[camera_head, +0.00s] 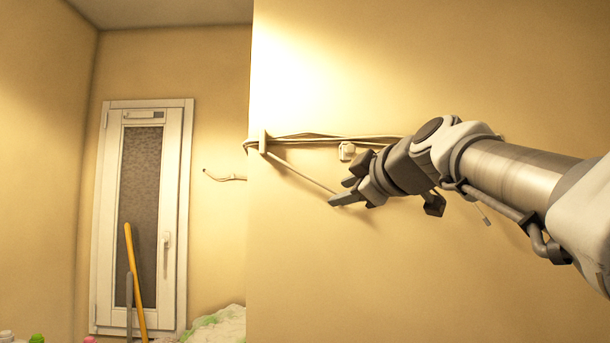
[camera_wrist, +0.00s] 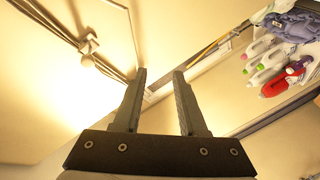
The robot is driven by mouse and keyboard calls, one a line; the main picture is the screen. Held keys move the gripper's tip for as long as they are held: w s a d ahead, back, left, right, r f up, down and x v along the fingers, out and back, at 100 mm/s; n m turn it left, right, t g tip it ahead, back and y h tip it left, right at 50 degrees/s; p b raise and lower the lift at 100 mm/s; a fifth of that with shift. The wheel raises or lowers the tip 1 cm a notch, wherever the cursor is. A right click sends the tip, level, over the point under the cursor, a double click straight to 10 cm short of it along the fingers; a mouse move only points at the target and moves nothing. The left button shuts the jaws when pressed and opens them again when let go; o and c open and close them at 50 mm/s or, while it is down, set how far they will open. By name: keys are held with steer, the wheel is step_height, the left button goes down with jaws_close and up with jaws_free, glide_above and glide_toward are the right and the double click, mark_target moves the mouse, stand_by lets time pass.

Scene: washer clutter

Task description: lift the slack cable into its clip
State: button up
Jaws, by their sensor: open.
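The slack cable (camera_head: 300,174) is a pale strand that sags from a bracket (camera_head: 262,142) on the wall down and right to my gripper (camera_head: 345,192). It meets the fingertips, and the arm hides its course beyond them. A small white clip (camera_head: 347,151) sits on the wall just below the taut cable bundle, above my fingers. In the wrist view the clip (camera_wrist: 88,47) is left of my open fingers (camera_wrist: 159,75). I cannot tell whether the cable lies between the fingers.
The taut cable bundle (camera_head: 310,138) runs along the wall and behind my arm. A thin cord end (camera_head: 487,220) hangs below the arm. The wall below my gripper is clear. Left of the wall's edge are a window (camera_head: 142,215) and a yellow pole (camera_head: 135,280). Several bottles (camera_wrist: 265,65) show in the wrist view.

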steer(key=n+t, duration=0.1)
steer(key=n, duration=0.1)
glide_toward(306, 175)
steer(key=shift+y, duration=0.4)
steer(key=shift+p+x, duration=4.05)
steer(key=shift+p, duration=0.75)
steer(key=shift+d+f, duration=0.1)
steer(key=shift+d, duration=0.1)
steer(key=shift+c, duration=0.2)
jaws_close()
